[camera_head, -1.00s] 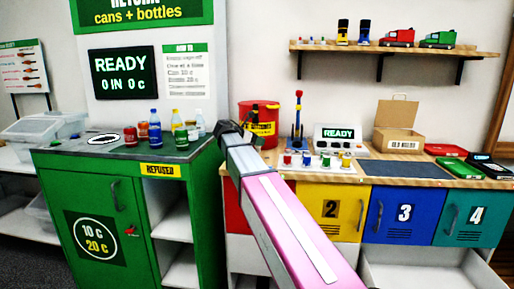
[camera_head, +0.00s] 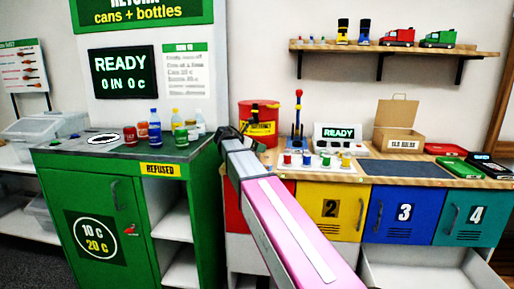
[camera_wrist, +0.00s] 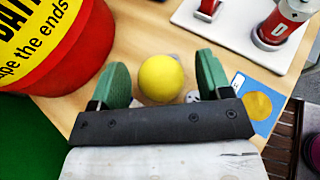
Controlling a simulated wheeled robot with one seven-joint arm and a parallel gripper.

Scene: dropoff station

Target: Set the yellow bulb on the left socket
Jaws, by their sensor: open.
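A round yellow bulb (camera_wrist: 161,78) sits between the two green fingertips of my gripper (camera_wrist: 163,84) in the wrist view. The fingers are open, with a visible gap on each side of the bulb. A pale grey surface shows partly beneath the bulb and fingers; I cannot tell whether it is a socket. In the head view my gripper (camera_head: 246,130) is in front of the red bucket, and the bulb cannot be made out there. I cannot identify the left socket in either view.
A red bucket (camera_wrist: 50,62) with a yellow label stands close on the left in the wrist view. A white plate (camera_wrist: 232,30) with a red lever and a red cylinder is at upper right. A blue card (camera_wrist: 262,101) lies right of my gripper. Small coloured spools (camera_head: 306,158) stand on the counter.

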